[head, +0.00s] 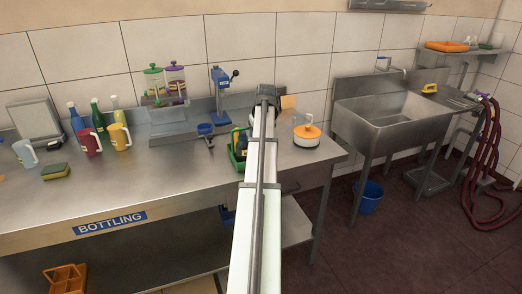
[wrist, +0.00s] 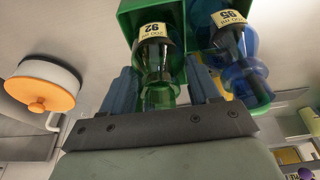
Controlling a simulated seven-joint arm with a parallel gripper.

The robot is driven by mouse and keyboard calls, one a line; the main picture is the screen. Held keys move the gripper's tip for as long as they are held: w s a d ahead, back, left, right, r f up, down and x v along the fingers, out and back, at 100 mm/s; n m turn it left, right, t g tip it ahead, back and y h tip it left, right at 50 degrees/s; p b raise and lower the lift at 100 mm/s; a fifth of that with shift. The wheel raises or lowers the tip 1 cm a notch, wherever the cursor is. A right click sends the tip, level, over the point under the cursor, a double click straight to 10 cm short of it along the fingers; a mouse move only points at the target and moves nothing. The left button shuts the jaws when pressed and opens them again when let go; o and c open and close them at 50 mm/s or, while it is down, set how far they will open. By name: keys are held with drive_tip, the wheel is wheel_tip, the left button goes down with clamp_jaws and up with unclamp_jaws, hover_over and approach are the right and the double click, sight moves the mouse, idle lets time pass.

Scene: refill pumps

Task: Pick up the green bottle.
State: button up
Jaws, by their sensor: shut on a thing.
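A green bottle (wrist: 158,72) with a pale label marked 92 is between the two fingers of my gripper (wrist: 160,92) in the wrist view. The gripper is shut on it around its narrower part. A blue bottle (wrist: 234,55) with a similar label marked 95 is just right of it. The bottle is at the green tray (wrist: 127,24); I cannot tell whether it is clear of the tray. In the head view my arm hides the gripper and part of the green tray (head: 235,161). Another green bottle (head: 98,121) stands at the left back.
A white pot with an orange lid (head: 306,131) stands right of the tray. A blue press (head: 220,92) is behind it to the left. Jugs, a sponge (head: 55,171) and other bottles are at the left. The front middle of the steel bench (head: 150,185) is clear.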

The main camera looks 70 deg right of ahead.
drive_tip(key=shift+c, duration=0.5)
drive_tip(key=shift+r, duration=0.1)
drive_tip(key=shift+r, duration=0.2)
wheel_tip(320, 180, up, 24)
drive_tip(key=shift+f, duration=0.25)
idle(0.5)
